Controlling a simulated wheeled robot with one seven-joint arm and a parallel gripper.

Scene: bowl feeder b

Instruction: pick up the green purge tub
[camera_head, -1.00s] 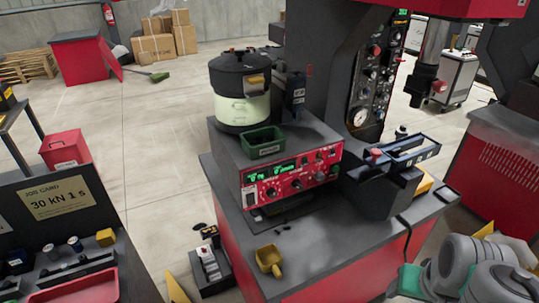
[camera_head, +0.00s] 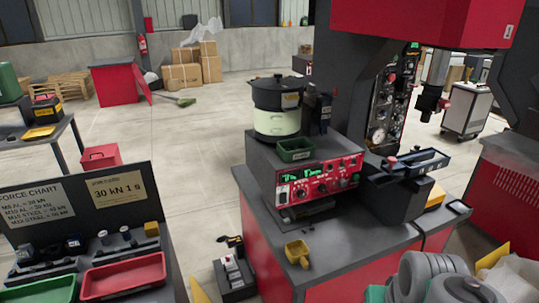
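The green purge tub (camera_head: 295,150) is a small open-topped dark green box. It sits on the front of the dark feeder housing (camera_head: 262,163), just above the red control panel with green digits, and in front of the black-lidded bowl (camera_head: 276,112). A small label shows on its front face. My arm's grey links show at the bottom right, well apart from the tub. My gripper's fingers are not in view.
A yellow scoop (camera_head: 298,253) lies on the bench top (camera_head: 340,240) below the panel. The press with its gauge panel (camera_head: 392,100) and a black chute (camera_head: 402,185) stand to the right. A shelf with red tray (camera_head: 123,277) and green tray (camera_head: 40,290) is at lower left.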

